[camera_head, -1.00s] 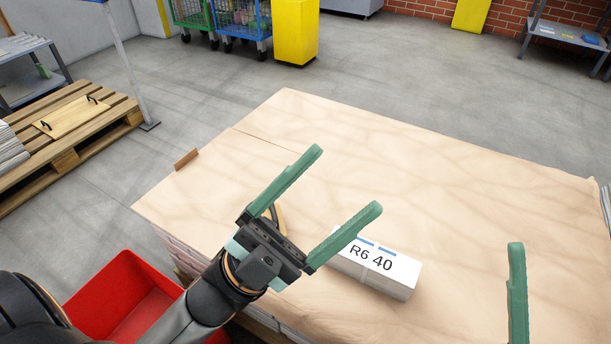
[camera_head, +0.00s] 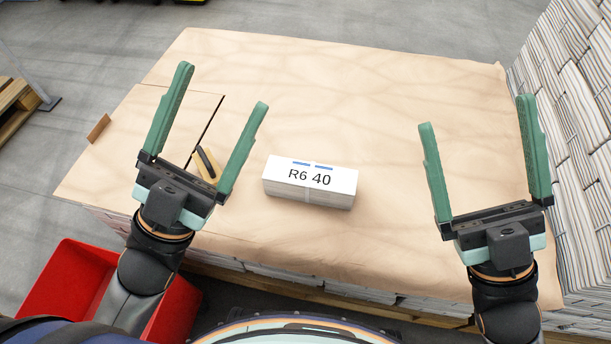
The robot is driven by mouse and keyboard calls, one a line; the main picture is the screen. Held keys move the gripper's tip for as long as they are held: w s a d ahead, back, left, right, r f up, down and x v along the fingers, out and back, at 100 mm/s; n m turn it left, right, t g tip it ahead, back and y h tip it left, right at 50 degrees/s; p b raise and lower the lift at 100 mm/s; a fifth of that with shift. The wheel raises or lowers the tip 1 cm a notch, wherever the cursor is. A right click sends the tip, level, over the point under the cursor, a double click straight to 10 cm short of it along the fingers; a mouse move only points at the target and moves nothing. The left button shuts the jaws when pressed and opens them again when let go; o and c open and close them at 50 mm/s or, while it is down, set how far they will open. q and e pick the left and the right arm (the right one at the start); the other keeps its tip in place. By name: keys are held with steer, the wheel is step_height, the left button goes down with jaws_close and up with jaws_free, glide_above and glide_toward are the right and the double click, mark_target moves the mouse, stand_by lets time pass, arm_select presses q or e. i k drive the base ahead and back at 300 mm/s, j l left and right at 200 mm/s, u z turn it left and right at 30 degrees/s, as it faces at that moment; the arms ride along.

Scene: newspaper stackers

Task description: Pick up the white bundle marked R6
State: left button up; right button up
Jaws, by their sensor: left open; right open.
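The white bundle marked R6 40 (camera_head: 309,187) lies on the brown paper sheet covering the stack (camera_head: 330,90). It has two blue marks on its top edge and a band around its middle. My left gripper (camera_head: 224,85) is open and empty, to the left of the bundle and apart from it. My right gripper (camera_head: 475,112) is open and empty, to the right of the bundle and further from it. Nothing covers the bundle.
A yellowish object with a dark handle (camera_head: 206,162) lies behind my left gripper's fingers. A red bin (camera_head: 60,285) stands on the floor at lower left. Stacked newspapers (camera_head: 570,130) rise at the right. A small brown block (camera_head: 99,128) sits at the sheet's left edge.

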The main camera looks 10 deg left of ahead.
mark_target(312, 182)
steer(key=k+j+u, duration=0.15)
steer(key=u, duration=0.3)
steer(key=j+u, duration=0.45)
steer(key=k+l, duration=0.05)
